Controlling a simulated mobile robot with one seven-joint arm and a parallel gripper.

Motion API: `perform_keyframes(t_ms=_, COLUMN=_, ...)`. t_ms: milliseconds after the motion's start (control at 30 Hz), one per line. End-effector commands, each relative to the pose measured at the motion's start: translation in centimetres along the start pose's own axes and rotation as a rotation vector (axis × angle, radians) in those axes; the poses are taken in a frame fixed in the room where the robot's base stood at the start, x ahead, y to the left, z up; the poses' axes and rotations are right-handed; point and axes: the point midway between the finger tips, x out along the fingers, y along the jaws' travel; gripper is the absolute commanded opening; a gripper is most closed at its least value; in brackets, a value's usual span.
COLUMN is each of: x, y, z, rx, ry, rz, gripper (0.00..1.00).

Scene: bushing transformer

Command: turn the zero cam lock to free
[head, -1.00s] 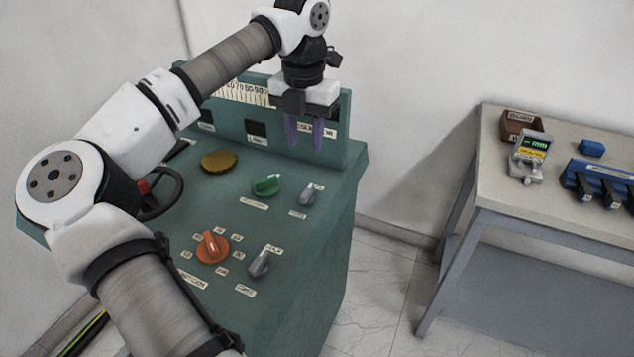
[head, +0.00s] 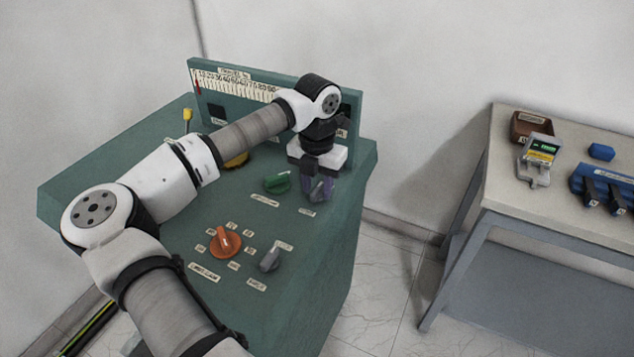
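My gripper (head: 317,187) points down over the upper-right part of the green console (head: 330,240). Its two purple fingers are at a small grey knob (head: 319,195), one on either side as far as I can see. Whether they touch or clamp the knob is hard to tell. The fingers and wrist hide much of this knob. A second grey knob (head: 271,259) stands lower, right of the orange knob (head: 226,242). The knob labels are too blurred to read surely, so I cannot confirm which is the zero cam lock.
A green knob (head: 277,183) sits just left of my gripper. The scale panel (head: 235,82) rises behind. A yellow knob is partly behind my arm. At right, a separate table (head: 510,190) holds a brown box (head: 532,126), a meter (head: 540,150) and a blue rack (head: 610,185).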

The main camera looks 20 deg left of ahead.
Motion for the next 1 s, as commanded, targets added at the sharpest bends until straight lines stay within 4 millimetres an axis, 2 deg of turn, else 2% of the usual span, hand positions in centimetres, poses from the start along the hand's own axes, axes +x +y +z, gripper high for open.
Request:
perform_keyframes(t_ms=67, x=-0.01, y=0.00, z=0.00, rx=0.000, ry=0.000, rz=0.000, gripper=0.33)
perform_keyframes(t_ms=300, x=-0.04, y=0.00, z=0.00, rx=0.000, ry=0.000, rz=0.000, gripper=0.02)
perform_keyframes(t_ms=333, x=-0.04, y=0.00, z=0.01, rx=0.000, ry=0.000, rz=0.000, gripper=0.00)
perform_keyframes(t_ms=667, x=0.07, y=0.01, z=0.02, rx=0.027, ry=0.000, rz=0.001, gripper=0.00)
perform_keyframes(t_ms=1000, x=0.35, y=0.05, z=0.03, rx=0.226, ry=0.000, rz=0.003, gripper=0.00)
